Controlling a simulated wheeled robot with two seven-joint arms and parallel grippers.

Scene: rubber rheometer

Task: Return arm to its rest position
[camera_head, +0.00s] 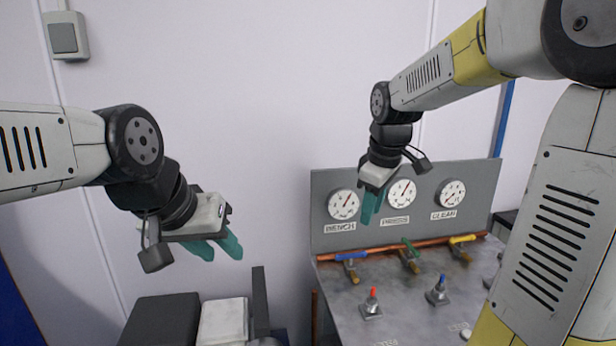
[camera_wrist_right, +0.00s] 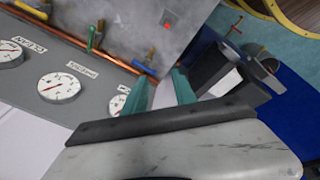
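My left gripper (camera_head: 218,249) hangs in the air at the left of the head view, its teal fingers pointing down and to the right. The fingers are apart with nothing between them. My right gripper (camera_head: 371,208) hangs in front of the grey gauge panel (camera_head: 323,196), fingers pointing down. In the right wrist view its two teal fingers (camera_wrist_right: 160,93) stand apart with an empty gap. Neither gripper touches anything. The wrist camera looks down past the fingers at the panel and bench.
The grey bench (camera_head: 385,317) carries valves with blue (camera_head: 351,256), green (camera_head: 409,247) and yellow (camera_head: 462,239) handles, plus a red-topped toggle (camera_head: 371,304) and a blue-topped one (camera_head: 438,290). Black and white blocks (camera_head: 223,322) stand low at left.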

